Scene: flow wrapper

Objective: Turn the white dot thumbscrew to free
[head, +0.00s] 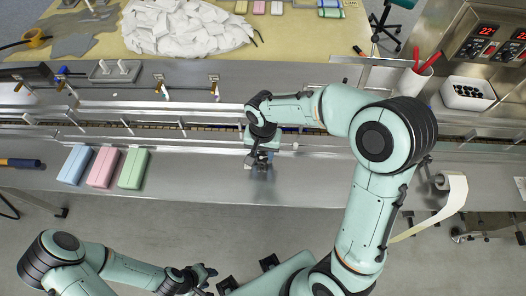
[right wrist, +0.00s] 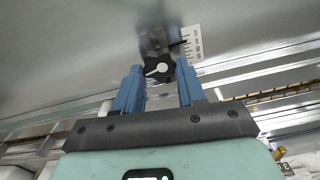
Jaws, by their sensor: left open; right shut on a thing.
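A black lobed thumbscrew (right wrist: 158,70) with a white mark on its face shows in the right wrist view, beside a white scale plate (right wrist: 193,43). The blue fingers of my right gripper (right wrist: 159,78) are on either side of it and shut on it. In the head view my right gripper (head: 262,164) is at the front side of the conveyor, and the thumbscrew is too small and covered to make out. My left gripper (head: 207,277) is open and empty, low in the head view, in front of the machine and away from it.
Blue (head: 75,165), pink (head: 103,168) and green (head: 133,168) blocks lie on the steel ledge (head: 200,185) to the left. A guide rail (head: 120,126) runs along the conveyor behind. A white box (head: 468,93) stands at the right. The ledge between the blocks and my right gripper is clear.

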